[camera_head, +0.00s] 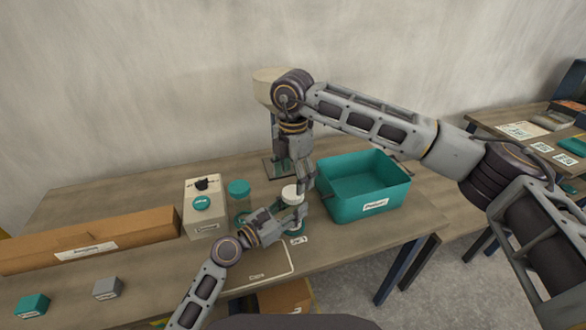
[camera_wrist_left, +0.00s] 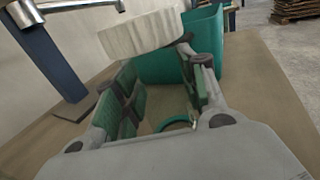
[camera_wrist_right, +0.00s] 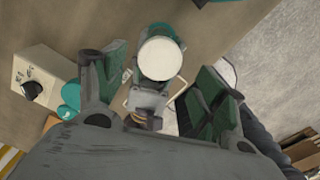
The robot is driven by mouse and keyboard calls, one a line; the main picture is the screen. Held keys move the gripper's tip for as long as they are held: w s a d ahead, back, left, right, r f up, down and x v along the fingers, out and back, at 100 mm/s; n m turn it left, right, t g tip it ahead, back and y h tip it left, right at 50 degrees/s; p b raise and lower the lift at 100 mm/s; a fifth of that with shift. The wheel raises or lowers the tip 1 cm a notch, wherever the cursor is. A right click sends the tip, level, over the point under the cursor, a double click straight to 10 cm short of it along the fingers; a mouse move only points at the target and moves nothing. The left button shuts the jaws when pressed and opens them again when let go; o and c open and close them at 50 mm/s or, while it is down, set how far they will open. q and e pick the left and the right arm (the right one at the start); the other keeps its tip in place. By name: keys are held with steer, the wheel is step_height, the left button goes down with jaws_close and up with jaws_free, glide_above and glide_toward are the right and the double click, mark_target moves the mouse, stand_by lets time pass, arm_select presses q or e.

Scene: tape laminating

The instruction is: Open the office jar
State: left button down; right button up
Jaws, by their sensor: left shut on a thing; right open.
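The jar has a white round lid (camera_head: 291,192), and its clear body is mostly hidden by my grippers. My left gripper (camera_head: 288,217) is shut on the jar body from the side, below the lid. The white lid (camera_wrist_left: 142,33) shows above the left fingers (camera_wrist_left: 160,75) in the left wrist view and looks seated on the jar. My right gripper (camera_head: 300,185) points down over the jar and is open. In the right wrist view, the lid (camera_wrist_right: 160,58) lies between the spread right fingers (camera_wrist_right: 160,68), with gaps on both sides. The jar's label is not readable.
A teal bin (camera_head: 366,208) stands close on the right. A long brown carton (camera_head: 92,240) and small blocks (camera_head: 107,288) lie at far left.

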mark_target(293, 192)
steer(key=shift+f, duration=2.6)
steer(key=shift+c, duration=0.5)
steer(key=c, duration=1)
steer(key=shift+n, duration=0.3)
